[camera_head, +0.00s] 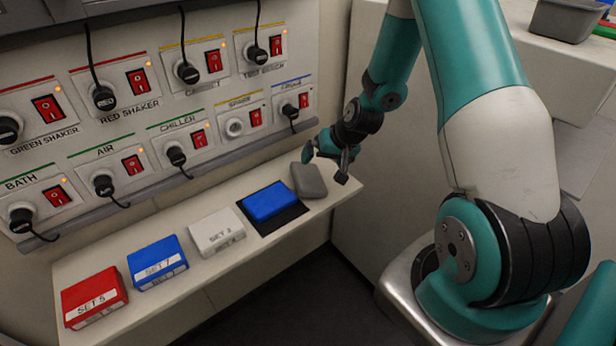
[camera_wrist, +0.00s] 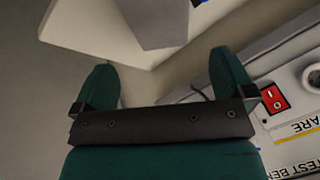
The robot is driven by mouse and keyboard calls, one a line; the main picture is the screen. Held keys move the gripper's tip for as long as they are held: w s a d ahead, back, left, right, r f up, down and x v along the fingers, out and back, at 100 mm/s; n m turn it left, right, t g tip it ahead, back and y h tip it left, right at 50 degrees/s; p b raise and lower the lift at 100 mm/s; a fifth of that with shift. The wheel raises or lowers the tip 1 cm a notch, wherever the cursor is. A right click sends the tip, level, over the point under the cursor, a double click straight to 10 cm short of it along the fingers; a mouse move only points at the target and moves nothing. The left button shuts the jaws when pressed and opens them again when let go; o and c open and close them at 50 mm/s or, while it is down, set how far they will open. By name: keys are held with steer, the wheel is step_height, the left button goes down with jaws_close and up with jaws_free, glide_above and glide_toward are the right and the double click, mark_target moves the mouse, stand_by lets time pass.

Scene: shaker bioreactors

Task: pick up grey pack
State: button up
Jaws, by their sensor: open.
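The grey pack (camera_head: 308,180) lies at the right end of the white shelf (camera_head: 217,262), just right of a blue pack on a black mat. In the wrist view the grey pack (camera_wrist: 157,22) shows at the top, beyond the fingertips. My gripper (camera_head: 330,163) is open, close to the grey pack at its upper right in the head view. In the wrist view my gripper (camera_wrist: 166,75) has its two green fingers spread wide with nothing between them. I cannot tell the exact height of the fingers over the shelf.
On the shelf are a blue pack (camera_head: 266,201) on a black mat (camera_head: 296,212), a white SET 3 pack (camera_head: 217,232), a blue SET 7 pack (camera_head: 157,262) and a red SET 5 pack (camera_head: 94,298). A panel of switches and plugged cables (camera_head: 150,120) rises behind.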

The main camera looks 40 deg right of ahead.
mark_target(310, 176)
steer(key=p+x, duration=0.2)
steer(key=x, duration=0.7)
steer(key=shift+f, duration=0.2)
steer(key=c, duration=0.9)
steer(key=shift+w+r, duration=0.1)
